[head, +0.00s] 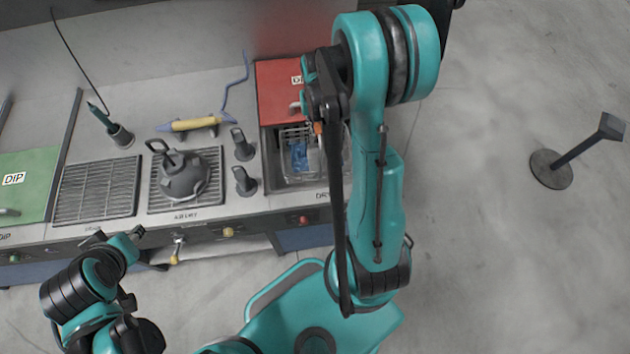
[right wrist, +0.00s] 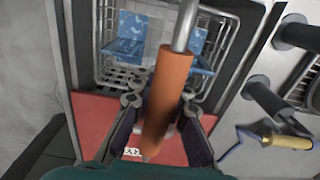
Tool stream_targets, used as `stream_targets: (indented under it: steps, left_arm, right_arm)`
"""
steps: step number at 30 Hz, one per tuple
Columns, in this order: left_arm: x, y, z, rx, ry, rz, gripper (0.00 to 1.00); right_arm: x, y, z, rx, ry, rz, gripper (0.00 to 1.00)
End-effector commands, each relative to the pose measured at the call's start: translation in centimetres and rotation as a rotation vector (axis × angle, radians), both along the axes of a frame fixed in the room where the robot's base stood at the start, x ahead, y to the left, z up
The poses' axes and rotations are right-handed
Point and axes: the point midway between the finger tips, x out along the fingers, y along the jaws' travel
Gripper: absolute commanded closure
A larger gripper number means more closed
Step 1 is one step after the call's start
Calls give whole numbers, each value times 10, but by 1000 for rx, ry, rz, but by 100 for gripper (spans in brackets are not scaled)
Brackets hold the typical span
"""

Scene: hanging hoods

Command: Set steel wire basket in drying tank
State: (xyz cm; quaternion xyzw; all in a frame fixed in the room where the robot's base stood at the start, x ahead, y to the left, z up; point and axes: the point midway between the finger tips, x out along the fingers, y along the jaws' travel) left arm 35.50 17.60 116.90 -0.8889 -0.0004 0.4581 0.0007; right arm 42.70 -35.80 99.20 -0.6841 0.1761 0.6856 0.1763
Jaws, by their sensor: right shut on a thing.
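The steel wire basket (head: 292,136) holds blue patterned pieces (head: 299,155) and shows within the open mouth of the drying tank (head: 268,172). I cannot tell whether it rests on the tank floor or hangs above it. In the right wrist view the basket (right wrist: 226,55) lies beyond its orange handle (right wrist: 167,95). My right gripper (right wrist: 160,112) is shut on that handle; in the head view my arm partly hides it and the tank's right side. My left gripper (head: 118,236) is low at the left, before the bench front, apart from the basket; its fingers are unclear.
The tank's red lid (head: 280,85) is open behind it. Left of the tank are two black-handled pieces (head: 243,145), a grey lidded vessel (head: 184,178) on a grate, a yellow-handled tool (head: 195,124) and a green DIP lid (head: 25,180). A post (head: 552,170) stands on clear floor at right.

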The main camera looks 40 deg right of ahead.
Motion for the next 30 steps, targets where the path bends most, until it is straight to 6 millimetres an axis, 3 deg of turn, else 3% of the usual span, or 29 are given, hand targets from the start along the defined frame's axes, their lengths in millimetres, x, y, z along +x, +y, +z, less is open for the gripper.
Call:
stream_targets:
  steps: [1, 3, 12, 22, 30]
  left_arm:
    - [0, 0, -24, 0, 0, 0, 64]
    - [0, 0, -42, 0, 0, 0, 64]
    - [0, 0, -103, 0, 0, 0, 64]
    - [0, 0, -128, 0, 0, 0, 64]
    - [0, 0, -145, 0, 0, 0, 64]
  right_arm:
    - [0, 0, -23, 0, 0, 0, 100]
    - [0, 0, -41, 0, 0, 0, 100]
    - [0, 0, -102, 0, 0, 0, 100]
    - [0, 0, -131, 0, 0, 0, 100]
    - [0, 0, -175, 0, 0, 0, 100]
